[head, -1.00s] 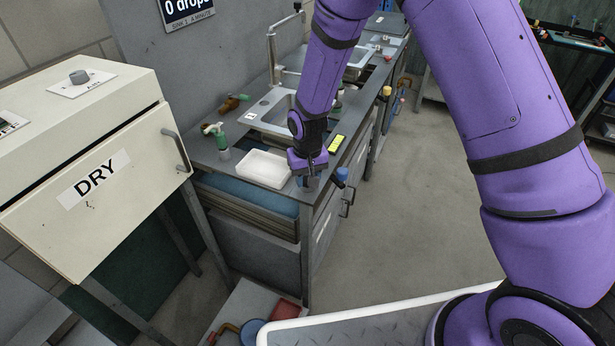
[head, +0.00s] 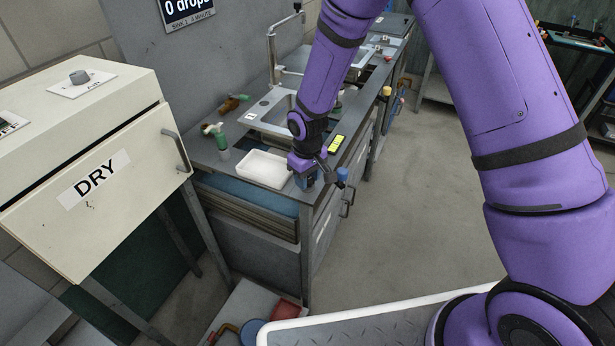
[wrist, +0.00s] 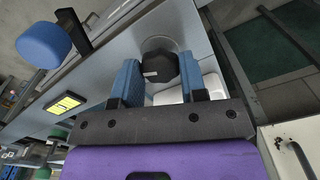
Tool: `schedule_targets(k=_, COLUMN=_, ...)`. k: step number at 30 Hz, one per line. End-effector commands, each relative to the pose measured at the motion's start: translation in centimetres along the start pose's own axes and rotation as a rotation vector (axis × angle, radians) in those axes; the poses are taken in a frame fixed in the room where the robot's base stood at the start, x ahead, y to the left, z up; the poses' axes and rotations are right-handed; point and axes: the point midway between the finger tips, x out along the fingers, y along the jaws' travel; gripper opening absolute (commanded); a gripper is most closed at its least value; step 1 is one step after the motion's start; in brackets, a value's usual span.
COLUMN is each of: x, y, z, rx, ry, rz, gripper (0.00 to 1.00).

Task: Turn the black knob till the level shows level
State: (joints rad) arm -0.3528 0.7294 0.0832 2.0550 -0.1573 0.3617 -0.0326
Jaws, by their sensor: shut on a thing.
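The black knob (wrist: 160,66) sits on a round plate at the counter's corner and shows between my blue finger pads in the wrist view. My gripper (wrist: 161,76) is shut on it from above. In the head view my gripper (head: 305,181) is down at the counter's near corner and hides the knob. The level (head: 337,143) is a bright yellow block in a dark frame, lying on the counter behind my gripper. It also shows in the wrist view (wrist: 66,103), with dark marks on its face too small to read.
A white tray (head: 264,168) lies close left of my gripper. A blue knob (head: 342,174) stands off the counter's front edge, close right. A green-handled tap (head: 217,136) and sink (head: 270,110) are behind. The DRY cabinet (head: 95,180) stands at left; the floor at right is clear.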

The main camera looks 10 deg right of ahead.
Motion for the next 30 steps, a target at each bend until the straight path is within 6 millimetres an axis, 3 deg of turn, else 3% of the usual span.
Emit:
schedule_targets(k=6, x=0.2, y=-0.1, z=0.2, rx=0.001, ry=-0.005, rz=-0.001, gripper=0.15)
schedule_targets(k=7, x=0.2, y=-0.1, z=0.2, rx=0.001, ry=-0.005, rz=-0.001, gripper=0.41)
schedule_targets(k=10, x=0.2, y=0.0, z=0.1, rx=0.001, ry=-0.004, rz=-0.001, gripper=0.64)
schedule_targets(k=22, x=-0.6, y=0.0, z=0.0, rx=0.002, ry=0.0, rz=0.0, gripper=0.65)
schedule_targets(k=30, x=-5.2, y=0.1, z=0.0, rx=0.003, ry=0.002, rz=0.0, gripper=0.65)
